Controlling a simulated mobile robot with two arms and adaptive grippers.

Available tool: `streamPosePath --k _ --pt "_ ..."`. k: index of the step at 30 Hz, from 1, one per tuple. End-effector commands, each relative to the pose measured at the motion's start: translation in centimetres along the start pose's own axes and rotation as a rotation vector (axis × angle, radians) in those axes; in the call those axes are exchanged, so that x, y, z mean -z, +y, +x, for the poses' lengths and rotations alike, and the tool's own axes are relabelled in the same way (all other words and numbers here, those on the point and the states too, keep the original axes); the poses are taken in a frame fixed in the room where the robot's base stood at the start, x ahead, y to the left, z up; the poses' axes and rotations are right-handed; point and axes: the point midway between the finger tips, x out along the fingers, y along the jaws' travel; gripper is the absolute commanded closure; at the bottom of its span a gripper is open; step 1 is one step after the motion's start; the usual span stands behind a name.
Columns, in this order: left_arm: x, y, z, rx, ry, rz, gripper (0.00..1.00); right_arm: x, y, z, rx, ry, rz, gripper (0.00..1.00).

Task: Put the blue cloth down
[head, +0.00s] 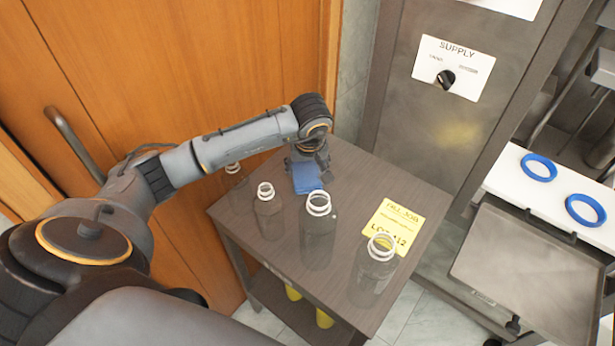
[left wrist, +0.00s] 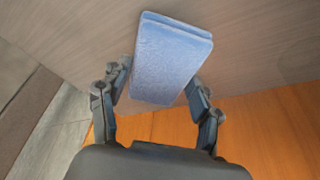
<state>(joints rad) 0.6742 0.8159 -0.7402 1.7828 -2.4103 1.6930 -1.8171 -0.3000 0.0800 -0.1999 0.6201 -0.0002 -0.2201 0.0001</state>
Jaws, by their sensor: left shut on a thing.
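The blue cloth (head: 306,178) is a folded pad at the back of the dark wooden side table (head: 345,175). My left gripper (head: 312,160) comes down over it from above. In the left wrist view the cloth (left wrist: 172,58) sits between the two fingers of my left gripper (left wrist: 158,88), which is shut on it. The cloth is at or close to the tabletop; I cannot tell whether it touches. My right gripper is not in view.
Clear bottles stand near the cloth: one (head: 318,230) in front, one (head: 268,210) to the left, one (head: 375,270) at the front right. A yellow note (head: 393,228) lies on the table. A supply cabinet (head: 430,120) and white shelf with blue rings (head: 538,167) are right.

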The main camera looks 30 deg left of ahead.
Motion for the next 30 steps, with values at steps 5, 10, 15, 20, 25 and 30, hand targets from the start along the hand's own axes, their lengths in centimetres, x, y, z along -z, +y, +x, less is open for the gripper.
streamPosePath --k 5,10,15,20,25,30 --pt "-0.37 0.03 1.27 -0.001 0.0 0.0 0.66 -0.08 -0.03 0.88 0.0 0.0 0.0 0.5" --pt "-0.36 0.02 1.24 0.0 0.0 0.0 0.66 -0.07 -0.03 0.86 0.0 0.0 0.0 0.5" --pt "-0.44 0.0 1.52 0.0 0.001 0.0 0.29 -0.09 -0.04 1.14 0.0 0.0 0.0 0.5" --pt "-0.45 0.01 1.51 0.0 0.0 0.0 0.14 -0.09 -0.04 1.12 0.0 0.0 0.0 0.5" --pt "-0.46 0.01 1.51 0.0 0.0 0.0 0.14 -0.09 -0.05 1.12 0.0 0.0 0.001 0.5" --pt "-0.32 0.04 0.95 -0.001 -0.001 0.0 0.14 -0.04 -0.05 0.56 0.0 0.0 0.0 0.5"
